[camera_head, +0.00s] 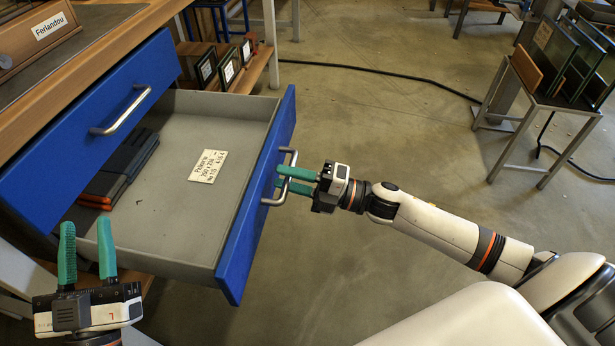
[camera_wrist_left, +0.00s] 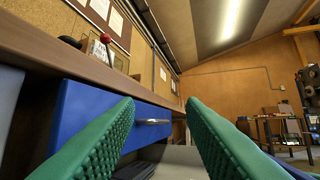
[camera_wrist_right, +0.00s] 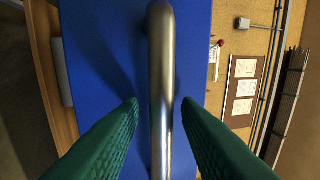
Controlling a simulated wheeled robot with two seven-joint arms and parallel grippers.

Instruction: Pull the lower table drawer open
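The lower table drawer (camera_head: 262,200) stands pulled well out, with its grey inside showing. Its blue front carries a metal bar handle (camera_head: 291,157), which fills the middle of the right wrist view (camera_wrist_right: 161,80). My right gripper (camera_head: 283,178) is at this handle. In the right wrist view its green fingers lie either side of the bar, with gaps visible, so it looks open. My left gripper (camera_head: 86,230) is open and empty, upright beside the drawer's near left side. Both its fingers show apart in the left wrist view (camera_wrist_left: 160,105).
The upper drawer (camera_head: 70,155) is shut, with its own handle (camera_head: 120,112). Dark flat items (camera_head: 118,168) and a paper label (camera_head: 208,166) lie in the lower drawer. Bare floor (camera_head: 370,130) lies to the right, crossed by a black cable. A metal stand (camera_head: 535,105) holds panels at far right.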

